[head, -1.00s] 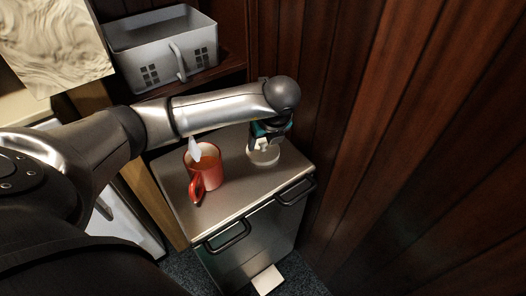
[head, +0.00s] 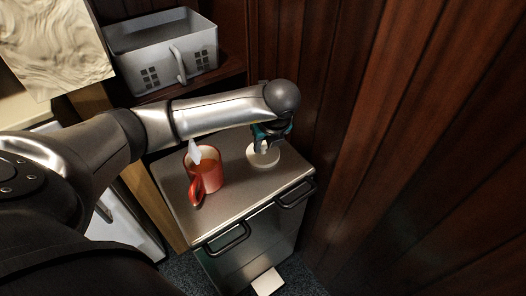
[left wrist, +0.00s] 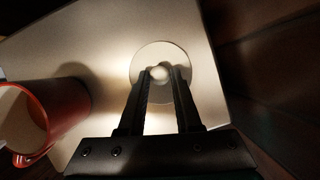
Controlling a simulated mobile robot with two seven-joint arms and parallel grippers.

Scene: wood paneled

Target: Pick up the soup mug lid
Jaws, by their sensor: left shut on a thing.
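The soup mug lid (head: 264,158) is a pale round disc with a knob, on the metal cabinet top (head: 235,189) near the wall. It also shows in the left wrist view (left wrist: 145,61). My left gripper (head: 265,147) points down over it, and in the left wrist view its two fingers (left wrist: 160,74) are shut on the knob. I cannot tell whether the lid still touches the top. A red mug (head: 207,173) with brownish-orange contents and a white utensil stands left of the lid. It also shows at the left of the left wrist view (left wrist: 66,106). My right gripper is not in view.
A dark wood panelled wall (head: 400,130) rises close on the right. A grey basket (head: 150,45) sits on a shelf behind my arm. Black handles (head: 227,238) stick out from the cabinet front. The cabinet top's front part is clear.

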